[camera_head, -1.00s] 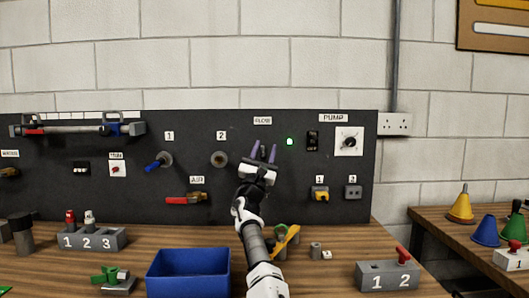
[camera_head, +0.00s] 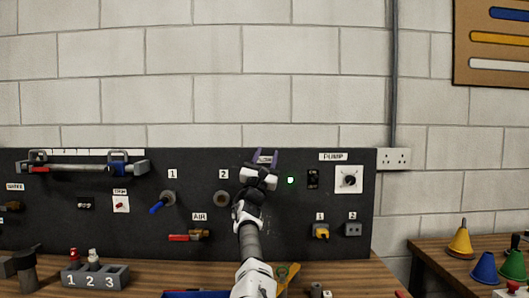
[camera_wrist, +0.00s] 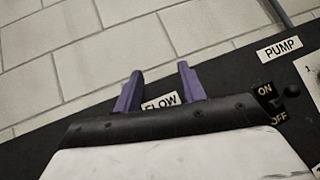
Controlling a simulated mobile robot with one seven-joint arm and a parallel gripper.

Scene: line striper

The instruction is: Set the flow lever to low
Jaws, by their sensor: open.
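My gripper (camera_head: 264,158) is in front of the upper middle of the black panel (camera_head: 300,240), with its two purple fingers apart and pointing up. In the wrist view the open fingers (camera_wrist: 158,90) frame the FLOW label (camera_wrist: 160,102), which is partly covered. The label (camera_head: 267,157) also shows between the fingers in the head view. The flow lever itself cannot be made out; my gripper and arm cover the panel below the label. Nothing is seen held between the fingers.
A wooden bench (camera_head: 140,284) lies below.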

